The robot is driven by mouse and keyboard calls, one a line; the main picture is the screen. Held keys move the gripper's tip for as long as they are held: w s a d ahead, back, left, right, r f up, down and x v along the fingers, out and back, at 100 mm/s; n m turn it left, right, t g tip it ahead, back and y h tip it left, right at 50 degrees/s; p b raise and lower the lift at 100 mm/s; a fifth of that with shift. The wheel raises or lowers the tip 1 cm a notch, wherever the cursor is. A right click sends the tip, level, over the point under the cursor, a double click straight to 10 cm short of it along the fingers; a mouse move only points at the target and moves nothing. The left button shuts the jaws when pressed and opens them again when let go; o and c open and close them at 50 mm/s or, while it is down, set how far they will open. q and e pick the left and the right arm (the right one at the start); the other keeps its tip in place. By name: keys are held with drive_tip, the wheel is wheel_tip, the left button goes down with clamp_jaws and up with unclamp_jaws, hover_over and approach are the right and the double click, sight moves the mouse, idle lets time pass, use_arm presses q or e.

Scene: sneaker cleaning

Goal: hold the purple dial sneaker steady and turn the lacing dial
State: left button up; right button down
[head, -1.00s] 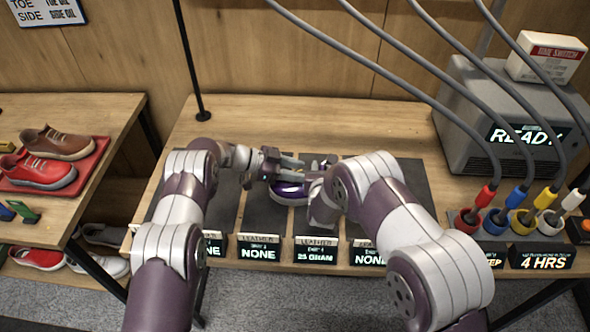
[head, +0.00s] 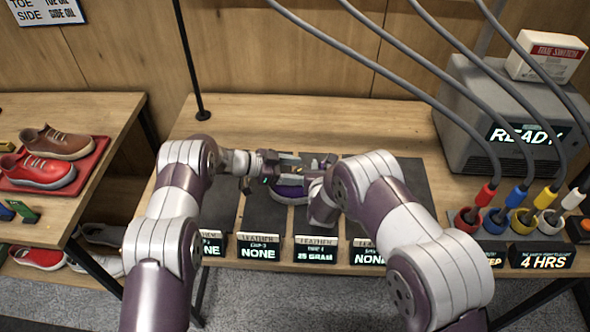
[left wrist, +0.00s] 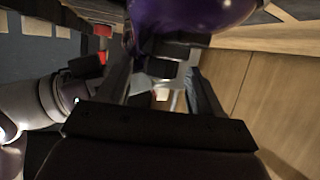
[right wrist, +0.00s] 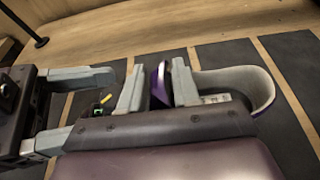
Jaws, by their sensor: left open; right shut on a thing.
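The purple sneaker (head: 290,192) lies on a dark mat at the middle of the bench, mostly hidden by my arms. In the right wrist view its pale, padded collar (right wrist: 245,85) shows at the right. My right gripper (right wrist: 158,88) is shut on a purple part of the sneaker. My left gripper (head: 291,170) is open over the sneaker from the left; its spread fingers also show in the right wrist view. A small yellow-green mark (right wrist: 106,98) shows near its fingers; I cannot tell if it is the dial. In the left wrist view the purple surface (left wrist: 190,12) is close.
Label displays (head: 316,252) line the bench's front edge. Colored cups with cables (head: 467,218) and a grey machine reading READY (head: 490,115) stand at the right. A red tray (head: 88,165) with shoes is on the left table. The bench behind the mats is clear.

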use_arm(q)
drive_tip(key=v, duration=1.1)
drive_tip(key=shift+a, duration=0.3)
drive_tip(key=shift+s+r, duration=0.1)
